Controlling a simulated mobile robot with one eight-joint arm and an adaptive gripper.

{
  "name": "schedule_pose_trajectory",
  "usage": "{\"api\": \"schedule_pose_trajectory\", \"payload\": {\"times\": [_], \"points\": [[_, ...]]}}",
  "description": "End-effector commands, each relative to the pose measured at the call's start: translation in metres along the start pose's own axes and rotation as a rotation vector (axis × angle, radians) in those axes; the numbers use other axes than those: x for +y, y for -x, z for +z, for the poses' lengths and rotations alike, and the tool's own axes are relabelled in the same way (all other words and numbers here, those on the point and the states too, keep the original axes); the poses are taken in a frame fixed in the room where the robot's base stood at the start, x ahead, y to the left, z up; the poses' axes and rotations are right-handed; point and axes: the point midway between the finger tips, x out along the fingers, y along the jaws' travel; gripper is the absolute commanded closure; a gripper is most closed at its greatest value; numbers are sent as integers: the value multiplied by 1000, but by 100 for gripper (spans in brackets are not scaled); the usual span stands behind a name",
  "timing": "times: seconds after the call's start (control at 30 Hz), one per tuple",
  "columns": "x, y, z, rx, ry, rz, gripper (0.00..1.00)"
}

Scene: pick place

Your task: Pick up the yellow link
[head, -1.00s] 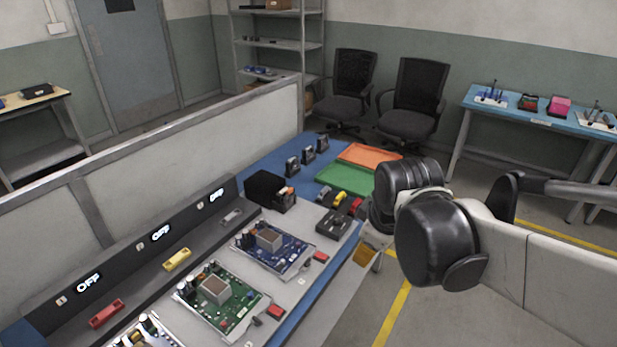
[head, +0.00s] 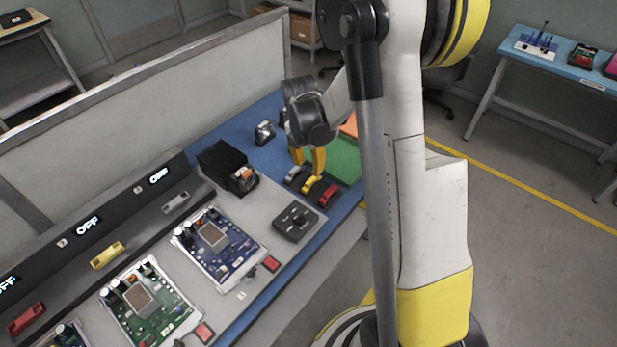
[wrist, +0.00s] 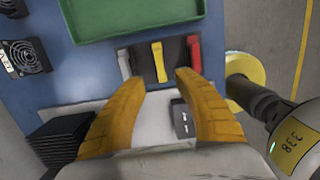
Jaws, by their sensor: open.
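My gripper (head: 308,160) has yellow-orange fingers and hangs just above the links. In the wrist view my gripper (wrist: 158,82) is open and empty. Its fingertips flank the near end of the yellow link, apart from it.
A green tray (wrist: 130,16) lies just beyond the links. A black box (head: 222,162) stands to their left, and a dark grey box (head: 295,222) lies in front. A second yellow piece (head: 107,255) rests on the console ledge. Circuit boards (head: 220,243) occupy the near bench.

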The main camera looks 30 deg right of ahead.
Motion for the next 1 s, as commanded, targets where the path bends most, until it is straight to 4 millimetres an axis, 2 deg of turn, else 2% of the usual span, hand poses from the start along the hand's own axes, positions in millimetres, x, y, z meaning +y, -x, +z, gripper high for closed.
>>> {"api": "schedule_pose_trajectory", "payload": {"times": [0.03,0.1,0.37,0.6,0.87,1.0], "points": [[0,-12,0,0,-1,0,62],[0,-25,0,0,-1,1,62],[0,-49,1,0,-2,1,62],[0,-86,4,-1,-3,1,62],[-1,-88,4,-1,-3,1,62],[-1,-88,4,-1,-3,1,100]]}}
